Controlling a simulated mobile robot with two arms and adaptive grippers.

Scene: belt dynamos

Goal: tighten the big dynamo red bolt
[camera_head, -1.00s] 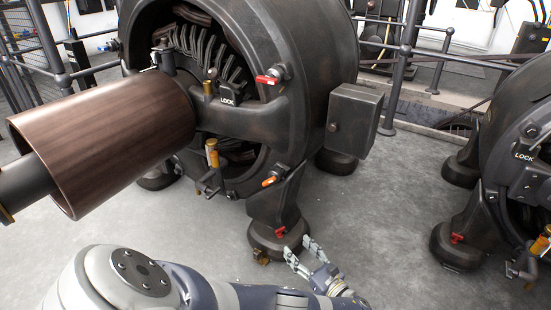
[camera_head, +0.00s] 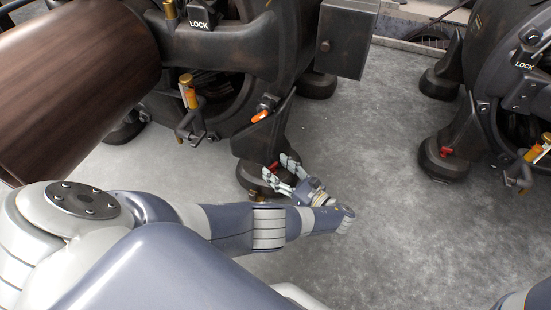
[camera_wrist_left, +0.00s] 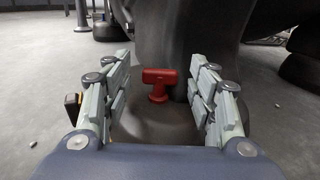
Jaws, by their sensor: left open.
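The big dynamo (camera_head: 225,60) stands at the upper middle of the head view. Its red bolt (camera_head: 272,166) is at the base of its front foot (camera_head: 252,178), partly hidden by my gripper. In the left wrist view the red bolt (camera_wrist_left: 158,82) is a T-shaped handle, upright on the dark foot, with its bar roughly level. My left gripper (camera_head: 280,170) is open at the foot. In the left wrist view its fingers (camera_wrist_left: 160,95) stand on both sides of the bolt, apart from it, with the bolt a little beyond the fingertips or between them. My right gripper is not in view.
A brown roller (camera_head: 75,75) juts from the dynamo at left. A second dynamo (camera_head: 490,90) stands at right with its own red bolt (camera_head: 447,152). An orange-handled lever (camera_head: 260,116) is above the foot. The grey floor (camera_head: 380,200) between the dynamos is clear.

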